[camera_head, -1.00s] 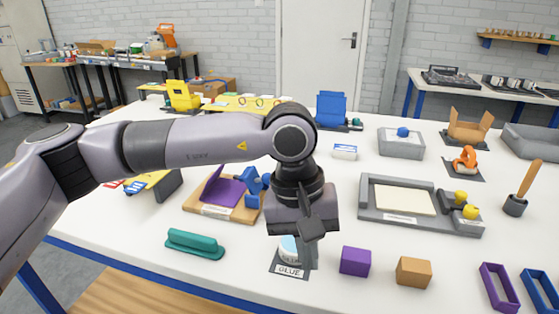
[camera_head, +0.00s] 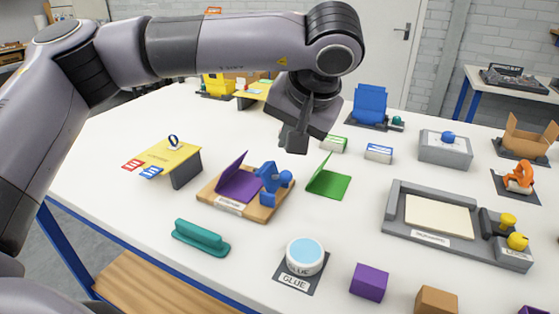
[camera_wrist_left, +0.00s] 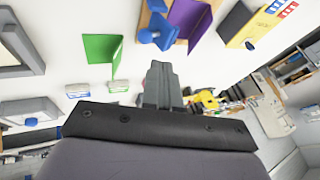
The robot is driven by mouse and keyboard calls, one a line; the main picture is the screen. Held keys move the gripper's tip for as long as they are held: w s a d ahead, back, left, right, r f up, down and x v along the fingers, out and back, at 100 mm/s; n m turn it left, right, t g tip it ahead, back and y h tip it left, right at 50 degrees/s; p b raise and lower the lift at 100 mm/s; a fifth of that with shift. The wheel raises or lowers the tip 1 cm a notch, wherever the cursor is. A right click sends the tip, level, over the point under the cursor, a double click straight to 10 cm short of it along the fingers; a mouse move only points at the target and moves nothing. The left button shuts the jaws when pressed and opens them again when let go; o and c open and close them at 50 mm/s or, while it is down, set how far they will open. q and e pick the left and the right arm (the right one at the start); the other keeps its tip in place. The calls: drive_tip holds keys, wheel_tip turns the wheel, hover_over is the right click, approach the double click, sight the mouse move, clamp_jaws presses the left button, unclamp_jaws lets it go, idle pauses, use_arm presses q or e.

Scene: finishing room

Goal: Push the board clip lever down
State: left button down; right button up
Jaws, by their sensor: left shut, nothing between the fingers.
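A wooden board (camera_head: 250,208) lies on the white table, holding a folded purple card (camera_head: 238,184) and a blue clip (camera_head: 268,178) with a round-ended lever (camera_head: 286,177) at its right side. The blue clip also shows at the top of the left wrist view (camera_wrist_left: 157,30), beside the purple card (camera_wrist_left: 188,20). My left gripper (camera_head: 293,145) is shut and empty. It hangs above the table, up and slightly right of the clip in the head view, apart from it. Its shut fingers (camera_wrist_left: 160,70) point toward the board area in the wrist view. My right gripper is not visible.
A folded green card (camera_head: 330,180) stands right of the board. A glue pot (camera_head: 305,252) and teal handle (camera_head: 200,238) stand nearer the front edge. A yellow stand (camera_head: 168,155) is left. A grey tray fixture (camera_head: 395,222) lies right.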

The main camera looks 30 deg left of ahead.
use_arm(q)
approach(273, 174)
drive_tip(key=x, duration=0.5)
drive_tip(key=shift+a+f+p, duration=0.15)
drive_tip(key=shift+f+p, duration=0.05)
drive_tip(key=shift+p, duration=0.1)
